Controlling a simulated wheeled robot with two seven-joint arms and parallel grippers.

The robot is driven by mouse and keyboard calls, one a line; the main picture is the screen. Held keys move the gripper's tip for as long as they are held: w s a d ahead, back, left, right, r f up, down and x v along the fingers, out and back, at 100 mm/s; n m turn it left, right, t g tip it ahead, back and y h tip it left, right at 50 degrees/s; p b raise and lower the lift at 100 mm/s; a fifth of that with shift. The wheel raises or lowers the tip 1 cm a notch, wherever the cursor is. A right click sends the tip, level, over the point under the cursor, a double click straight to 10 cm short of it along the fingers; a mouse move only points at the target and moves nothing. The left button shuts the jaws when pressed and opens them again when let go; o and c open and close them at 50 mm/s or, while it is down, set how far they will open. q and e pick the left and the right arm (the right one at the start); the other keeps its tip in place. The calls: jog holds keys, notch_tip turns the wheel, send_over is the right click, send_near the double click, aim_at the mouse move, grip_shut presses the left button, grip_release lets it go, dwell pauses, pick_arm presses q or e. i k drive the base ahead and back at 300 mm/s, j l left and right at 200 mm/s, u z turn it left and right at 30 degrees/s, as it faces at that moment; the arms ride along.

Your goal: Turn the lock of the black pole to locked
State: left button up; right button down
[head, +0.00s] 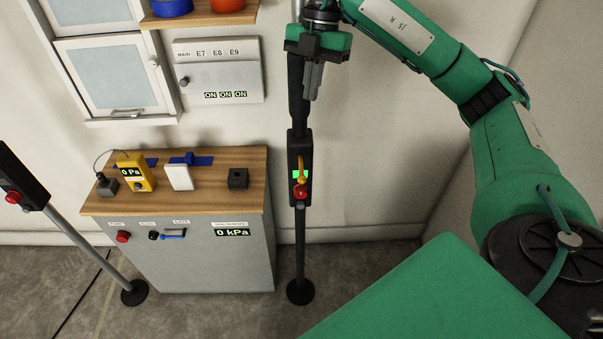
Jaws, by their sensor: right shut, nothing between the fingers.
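The black pole (300,232) stands upright on a round black foot near the middle of the head view. Its dark box carries a small green panel, a yellow lever (302,172) that looks like the lock, and a red knob (300,191) below it. Whether the lock reads locked is too small to tell. My right gripper (311,88) is above the box, in front of the upper pole, pointing down. It is shut and empty, apart from the yellow lever. My left gripper is not in view.
A cabinet with a wooden top (190,198) stands left of the pole, bearing a yellow meter (136,172) and small blocks. A second pole (80,240) leans in at the left. A wall panel (219,82) hangs behind.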

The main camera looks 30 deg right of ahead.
aim_at(300, 191)
jog(key=z, duration=1.05)
